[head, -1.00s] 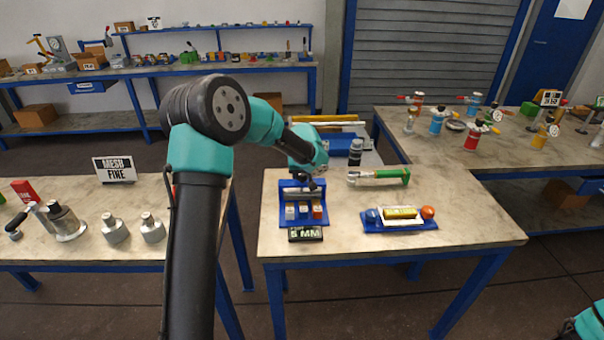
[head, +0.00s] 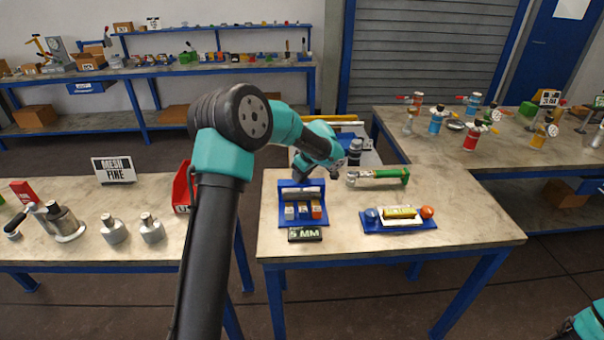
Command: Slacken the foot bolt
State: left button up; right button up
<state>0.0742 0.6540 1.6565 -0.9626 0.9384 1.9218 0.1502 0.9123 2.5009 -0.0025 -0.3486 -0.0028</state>
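I cannot pick out the foot bolt at this size. My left arm reaches over the middle bench (head: 440,222), and its gripper (head: 338,175) is small and dark there, beside the left end of a green-handled metal tool (head: 378,176). I cannot tell whether it touches the tool or how its fingers stand. A blue rack (head: 284,212) with several small blocks stands below and left of the gripper, behind a "5 MM" sign (head: 306,234). Only a teal part of my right arm shows at the bottom right corner; its gripper is out of view.
A blue tray (head: 370,226) with a yellow piece and two balls lies at the front. Red (head: 473,138), blue (head: 437,124) and yellow (head: 539,138) vessels stand on the right bench. Metal vessels (head: 113,230) and a red bin (head: 183,190) are on the left bench.

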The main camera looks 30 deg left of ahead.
pick_arm(q)
jog(key=shift+f, duration=0.1)
dwell(0.3)
jog(key=o, duration=0.9)
jog(key=v, duration=1.7)
jog(key=shift+r, duration=0.3)
jog(key=shift+w+d, duration=0.1)
